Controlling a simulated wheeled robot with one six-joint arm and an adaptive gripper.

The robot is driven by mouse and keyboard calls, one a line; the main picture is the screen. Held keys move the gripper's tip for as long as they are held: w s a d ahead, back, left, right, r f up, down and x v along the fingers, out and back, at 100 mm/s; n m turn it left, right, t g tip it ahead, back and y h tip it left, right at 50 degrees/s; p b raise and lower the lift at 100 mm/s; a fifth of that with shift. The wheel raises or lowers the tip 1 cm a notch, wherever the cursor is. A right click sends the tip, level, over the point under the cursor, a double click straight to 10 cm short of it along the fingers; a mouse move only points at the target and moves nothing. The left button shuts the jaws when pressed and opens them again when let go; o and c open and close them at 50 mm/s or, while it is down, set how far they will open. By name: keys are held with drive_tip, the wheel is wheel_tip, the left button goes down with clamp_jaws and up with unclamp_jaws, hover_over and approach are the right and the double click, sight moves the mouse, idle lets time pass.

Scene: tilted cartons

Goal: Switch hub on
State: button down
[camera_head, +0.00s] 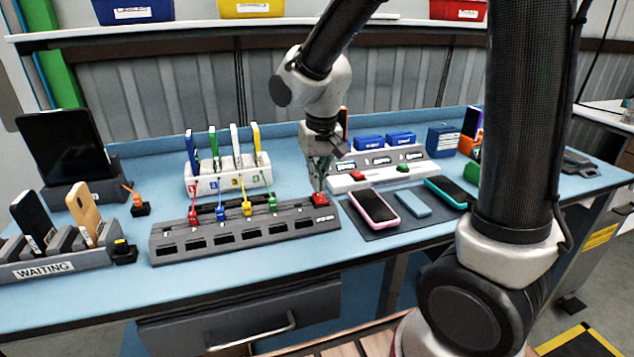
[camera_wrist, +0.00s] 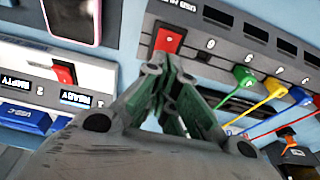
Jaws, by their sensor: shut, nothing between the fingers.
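The hub (camera_head: 292,213) is a long dark grey bar with a row of ports, lying on the blue table; part of it shows in the wrist view (camera_wrist: 205,50). Its red switch (camera_head: 320,199) is at the right end in the head view, and in the wrist view (camera_wrist: 168,40) it lies just beyond my fingertips. My gripper (camera_head: 320,178) is shut and empty, pointing down right above the switch. I cannot tell whether the fingertips touch it. Whether the switch is on or off is unclear.
Red, blue, yellow and green cables (camera_head: 246,207) run from the hub to a white charger block (camera_head: 228,180) behind. A white panel (camera_head: 385,170) with red and green switches stands to the right. Phones (camera_head: 373,207) lie on a dark mat close by. A waiting rack (camera_head: 45,266) is at left.

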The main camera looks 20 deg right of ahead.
sight(319, 199)
drive_tip(key=shift+w+f, duration=0.15)
drive_tip(key=shift+f, duration=0.55)
drive_tip(key=shift+w+f+g, duration=0.35)
drive_tip(key=shift+f+g, duration=0.25)
drive_tip(key=shift+g, duration=0.6)
drive_tip(key=shift+s+f, duration=0.1)
drive_tip(key=shift+s, duration=0.3)
drive_tip(key=shift+s+r, duration=0.25)
drive_tip(key=shift+s, duration=0.25)
drive_tip(key=shift+r, duration=0.1)
